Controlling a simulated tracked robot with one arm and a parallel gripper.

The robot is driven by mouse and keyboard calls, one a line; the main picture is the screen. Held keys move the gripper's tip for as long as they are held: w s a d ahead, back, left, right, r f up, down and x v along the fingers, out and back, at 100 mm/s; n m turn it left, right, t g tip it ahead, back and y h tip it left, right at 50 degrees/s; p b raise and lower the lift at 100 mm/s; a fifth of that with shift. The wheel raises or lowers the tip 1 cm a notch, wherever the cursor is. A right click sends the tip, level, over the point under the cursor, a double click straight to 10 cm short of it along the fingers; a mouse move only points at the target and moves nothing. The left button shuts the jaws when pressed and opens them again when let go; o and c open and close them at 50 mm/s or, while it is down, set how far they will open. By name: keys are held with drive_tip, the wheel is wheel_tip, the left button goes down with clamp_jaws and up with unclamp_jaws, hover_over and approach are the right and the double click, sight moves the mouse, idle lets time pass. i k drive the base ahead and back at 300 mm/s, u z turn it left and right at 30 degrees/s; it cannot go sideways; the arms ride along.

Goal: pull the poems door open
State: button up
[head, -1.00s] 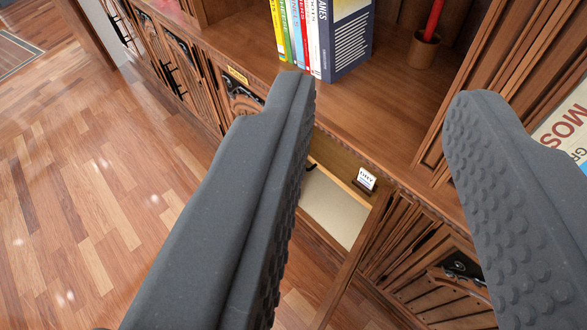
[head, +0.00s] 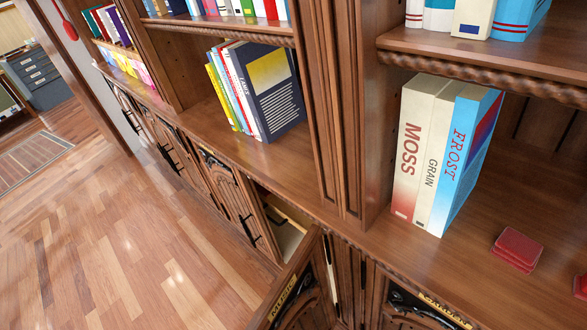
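My gripper is out of the picture. A carved wooden cabinet door (head: 308,300) stands open at the bottom centre, with a small brass label (head: 284,302) on its top edge that I cannot read surely. To its right, a closed-looking door (head: 400,312) with dark metal trim and another brass label (head: 443,309) is cut off by the bottom edge. I cannot tell from the labels which door is the poems door. Part of the opened compartment (head: 288,238) shows pale inside.
More closed doors (head: 150,125) run away to the left. The parquet floor (head: 110,230) at left is clear.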

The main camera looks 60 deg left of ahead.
sight(237, 192)
drive_tip(key=z, duration=0.45)
drive_tip(key=k, duration=1.25)
drive_tip(key=u, duration=1.65)
drive_tip(key=i, duration=1.05)
